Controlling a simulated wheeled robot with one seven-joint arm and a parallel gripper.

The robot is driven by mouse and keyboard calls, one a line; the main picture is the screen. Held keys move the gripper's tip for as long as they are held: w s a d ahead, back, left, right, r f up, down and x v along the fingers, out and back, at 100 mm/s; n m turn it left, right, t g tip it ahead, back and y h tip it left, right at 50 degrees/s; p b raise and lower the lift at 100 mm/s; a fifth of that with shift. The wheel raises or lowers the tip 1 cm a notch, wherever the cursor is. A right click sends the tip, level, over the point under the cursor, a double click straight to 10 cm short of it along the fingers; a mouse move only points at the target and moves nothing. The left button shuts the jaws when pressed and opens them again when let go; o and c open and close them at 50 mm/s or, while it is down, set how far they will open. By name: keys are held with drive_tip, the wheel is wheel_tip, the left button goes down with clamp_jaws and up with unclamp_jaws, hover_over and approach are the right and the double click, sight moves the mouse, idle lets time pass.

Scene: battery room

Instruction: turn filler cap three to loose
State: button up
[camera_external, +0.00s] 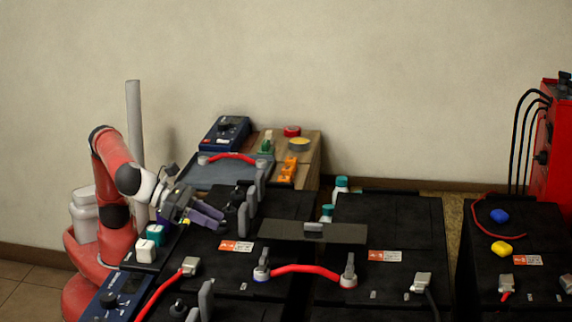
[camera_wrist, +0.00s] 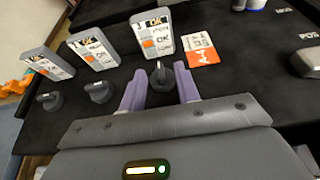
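Three dark round filler caps stand in a row on a black battery top in the wrist view: one at left (camera_wrist: 48,101), one in the middle (camera_wrist: 99,91) and one at right (camera_wrist: 160,73). A grey upright tag with "OK" stands behind each: left (camera_wrist: 46,64), middle (camera_wrist: 93,54), right (camera_wrist: 153,36). I cannot clearly read which is number three. My gripper (camera_wrist: 159,80) is open, its two purple fingers pointing at the right cap, one to each side. Contact is not clear. In the external view my gripper (camera_external: 207,214) is low beside the nearest tag (camera_external: 242,219).
An orange and white label (camera_wrist: 200,50) lies right of the caps. A grey terminal clamp (camera_wrist: 306,62) is at the right edge. In the external view, a dark bar (camera_external: 275,231) spans two batteries, and a red cable (camera_external: 305,269) joins them.

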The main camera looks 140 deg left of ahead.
clamp_jaws()
drive_tip(key=shift+a, duration=0.1)
drive_tip(key=shift+s+m+t+h, duration=0.1)
drive_tip(key=shift+m+t+h, duration=0.3)
drive_tip(key=shift+m, duration=0.1)
unclamp_jaws()
